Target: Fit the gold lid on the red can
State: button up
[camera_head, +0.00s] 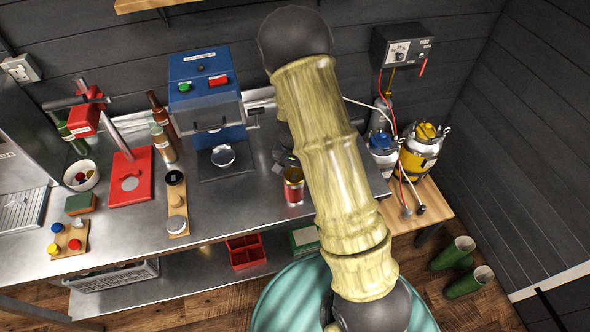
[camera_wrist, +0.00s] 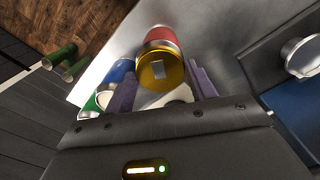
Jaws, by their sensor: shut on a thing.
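The red can (camera_head: 293,190) stands on the steel bench, just left of my arm; a gold band shows at its top. In the wrist view the red can (camera_wrist: 160,37) lies beyond the gold lid (camera_wrist: 160,73), a round gold disc with a small grey rectangle in its middle. My gripper (camera_wrist: 162,72) has one purple finger on each side of the lid and is shut on it. The lid lines up over the can's top; I cannot tell whether it is seated or just above. In the head view my arm hides most of the gripper.
Blue (camera_wrist: 120,70) and green (camera_wrist: 91,106) cylinders stand close to the left finger. A blue machine (camera_head: 206,95) stands behind and left of the can. A wooden scale board (camera_head: 177,207) lies farther left.

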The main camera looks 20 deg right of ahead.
jog(key=shift+w+f, duration=0.1)
jog(key=shift+a, duration=0.15)
jog(key=shift+s, duration=0.25)
jog(key=shift+f, duration=0.1)
jog(key=shift+c, duration=0.3)
jog(key=shift+f+b, duration=0.2)
jog(key=shift+b, duration=0.3)
jog(key=shift+r, duration=0.1)
jog(key=o, duration=1.5)
